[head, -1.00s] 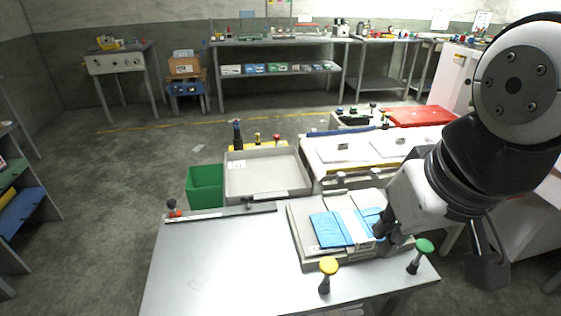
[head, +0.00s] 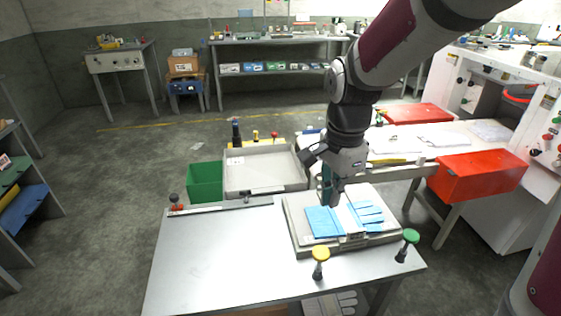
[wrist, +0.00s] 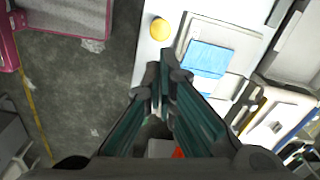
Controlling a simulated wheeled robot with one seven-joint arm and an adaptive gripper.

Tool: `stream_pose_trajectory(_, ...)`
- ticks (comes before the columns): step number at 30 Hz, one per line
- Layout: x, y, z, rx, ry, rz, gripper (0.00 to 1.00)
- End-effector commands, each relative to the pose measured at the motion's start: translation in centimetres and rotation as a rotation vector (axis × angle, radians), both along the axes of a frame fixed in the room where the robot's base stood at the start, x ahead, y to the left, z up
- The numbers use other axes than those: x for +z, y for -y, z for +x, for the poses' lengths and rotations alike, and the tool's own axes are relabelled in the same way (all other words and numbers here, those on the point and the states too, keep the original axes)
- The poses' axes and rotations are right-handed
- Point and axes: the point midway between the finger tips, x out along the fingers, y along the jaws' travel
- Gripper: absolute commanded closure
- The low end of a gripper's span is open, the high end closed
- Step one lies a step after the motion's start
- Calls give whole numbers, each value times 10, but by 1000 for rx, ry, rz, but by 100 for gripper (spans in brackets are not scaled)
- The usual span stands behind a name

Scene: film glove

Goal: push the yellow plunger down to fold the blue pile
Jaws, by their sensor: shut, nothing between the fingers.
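The yellow plunger (head: 321,253) stands upright on a dark stem at the front edge of the metal table, its round cap up. It also shows in the wrist view (wrist: 159,29), beyond my fingertips. The blue pile (head: 322,221) lies in a pale shallow frame on the table, with a white strip between its left part and its right, finger-like part. It also shows in the wrist view (wrist: 207,59), to the right of the plunger. My gripper (head: 333,203) is shut and empty, pointing down in front of the pile's far side in the picture. Its closed fingertips (wrist: 162,78) show apart from the plunger.
A green plunger (head: 410,237) stands right of the yellow one. The bare metal table top (head: 215,255) lies to the left. A grey tray (head: 265,186) and a green bin (head: 205,182) are behind. A red box (head: 480,177) is at right.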

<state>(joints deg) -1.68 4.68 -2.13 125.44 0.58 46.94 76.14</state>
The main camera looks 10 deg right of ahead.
Motion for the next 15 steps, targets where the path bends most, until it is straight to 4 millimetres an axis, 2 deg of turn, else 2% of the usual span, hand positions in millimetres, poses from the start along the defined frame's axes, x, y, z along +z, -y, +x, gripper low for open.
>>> stream_pose_trajectory(6, -26, 0, 18, -179, -44, 2, 100)
stream_pose_trajectory(15, -33, 0, 22, -230, -52, 2, 100)
